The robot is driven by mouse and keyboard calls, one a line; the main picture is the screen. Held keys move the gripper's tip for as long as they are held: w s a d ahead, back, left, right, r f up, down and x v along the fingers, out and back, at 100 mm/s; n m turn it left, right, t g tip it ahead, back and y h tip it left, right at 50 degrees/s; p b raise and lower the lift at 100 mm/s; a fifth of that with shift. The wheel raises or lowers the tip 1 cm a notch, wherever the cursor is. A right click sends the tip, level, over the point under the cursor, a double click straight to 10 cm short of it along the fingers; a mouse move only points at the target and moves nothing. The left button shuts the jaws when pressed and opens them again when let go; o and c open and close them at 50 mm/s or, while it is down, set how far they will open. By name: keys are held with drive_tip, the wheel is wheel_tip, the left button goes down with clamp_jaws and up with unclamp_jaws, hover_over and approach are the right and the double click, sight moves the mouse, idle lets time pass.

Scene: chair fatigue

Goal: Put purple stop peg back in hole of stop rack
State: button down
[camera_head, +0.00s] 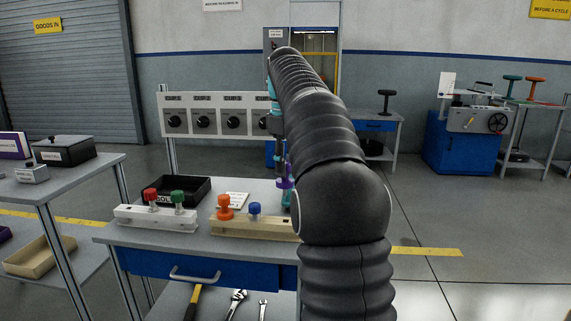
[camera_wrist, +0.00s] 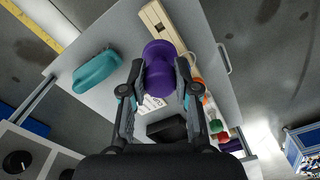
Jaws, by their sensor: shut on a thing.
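The purple stop peg (camera_wrist: 160,72) is held between the two fingers of my gripper (camera_wrist: 157,92), which is shut on it. In the head view the purple peg (camera_head: 284,183) shows beside my arm, above the table's right part; my arm hides much of the gripper. The beige rack (camera_head: 262,229) lies on the table with an orange peg (camera_head: 225,209) and a blue peg (camera_head: 254,209) in it. In the wrist view the rack's bare end (camera_wrist: 158,20) has a dark hole, just beyond the peg. The peg appears apart from the rack. Its lower end is hidden.
A white rack (camera_head: 137,215) with a red peg (camera_head: 152,197) and a green peg (camera_head: 177,198) stands to the left. A black tray (camera_head: 200,189) and a white card (camera_head: 236,200) lie behind. A teal object (camera_wrist: 97,70) lies on the table beside my gripper.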

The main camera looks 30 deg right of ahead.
drive_tip(key=shift+s, duration=0.15)
drive_tip(key=shift+d+f+b, duration=0.1)
drive_tip(key=shift+f+b, duration=1.75)
drive_tip(key=shift+f, duration=1.05)
drive_tip(key=shift+p, duration=1)
drive_tip(key=shift+f+b, duration=1.15)
drive_tip(key=shift+f, duration=0.85)
drive_tip(key=c, duration=0.8)
unclamp_jaws()
drive_tip(key=shift+r, duration=3.7)
